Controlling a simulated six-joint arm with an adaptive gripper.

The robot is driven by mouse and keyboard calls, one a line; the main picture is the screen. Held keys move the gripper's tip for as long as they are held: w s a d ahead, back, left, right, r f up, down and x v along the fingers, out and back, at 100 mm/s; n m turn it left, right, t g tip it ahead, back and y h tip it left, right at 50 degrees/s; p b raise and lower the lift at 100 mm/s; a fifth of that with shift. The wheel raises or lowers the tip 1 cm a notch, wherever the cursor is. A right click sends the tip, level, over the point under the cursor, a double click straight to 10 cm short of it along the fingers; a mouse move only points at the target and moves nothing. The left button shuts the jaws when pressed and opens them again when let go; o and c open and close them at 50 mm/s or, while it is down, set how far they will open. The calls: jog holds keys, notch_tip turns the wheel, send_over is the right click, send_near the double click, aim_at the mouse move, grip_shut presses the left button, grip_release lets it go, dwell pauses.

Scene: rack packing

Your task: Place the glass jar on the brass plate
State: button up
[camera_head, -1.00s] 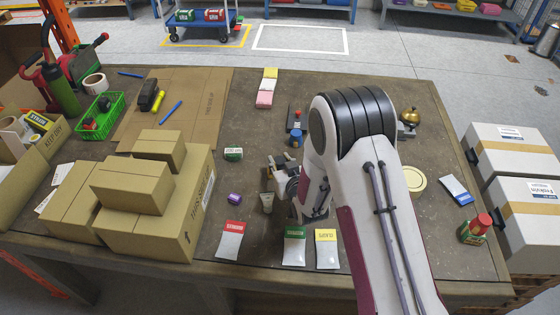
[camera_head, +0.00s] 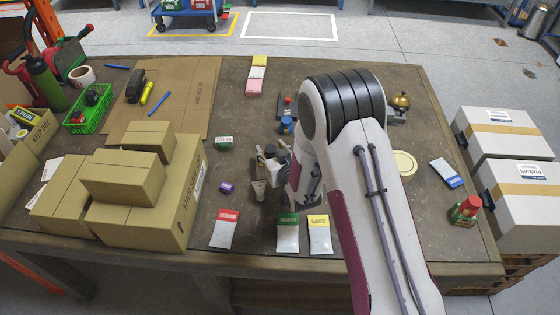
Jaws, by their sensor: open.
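My gripper (camera_head: 268,162) is left of my arm's large white link, low over the middle of the table. It is open, and I see nothing held in it, though my arm hides part of it. I cannot make out a clear glass jar. A red-lidded jar-like container (camera_head: 466,210) with a green label stands at the right table edge, but I cannot tell if it is glass. A round pale yellowish disc (camera_head: 405,164) lies right of my arm, partly hidden. I cannot tell if it is the brass plate.
A small tube (camera_head: 259,190) stands by my gripper, with a purple item (camera_head: 227,188) to its left. Several labelled packets lie along the front. Stacked cardboard boxes (camera_head: 125,180) fill the left. A brass bell (camera_head: 400,102) is behind my arm; a blue-white packet (camera_head: 446,173) lies right.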

jog(key=v, duration=1.1)
jog(key=shift+s+r, duration=0.25)
jog(key=shift+d, duration=0.1)
dwell(0.7)
jog(key=s+d+r+m+g+h, duration=0.1)
jog(key=s+d+r+g+h, duration=0.15)
jog(key=d+r, duration=0.45)
jog(key=s+d+r+m+g+h, duration=0.1)
jog(key=s+d+r, duration=0.35)
jog(key=r, duration=0.45)
jog(key=s+d+r+m+g, duration=0.1)
jog(key=s+d+r, duration=0.1)
jog(key=s, duration=0.5)
jog(key=s+d+r+g+h, duration=0.1)
jog(key=s+d+r, duration=0.1)
jog(key=s, duration=0.6)
jog(key=s+d+r+m+g+h, duration=0.1)
jog(key=s+d+r, duration=0.2)
jog(key=s, duration=0.5)
jog(key=shift+s+d+m, duration=0.25)
jog(key=shift+d+m, duration=0.05)
jog(key=shift+d, duration=0.55)
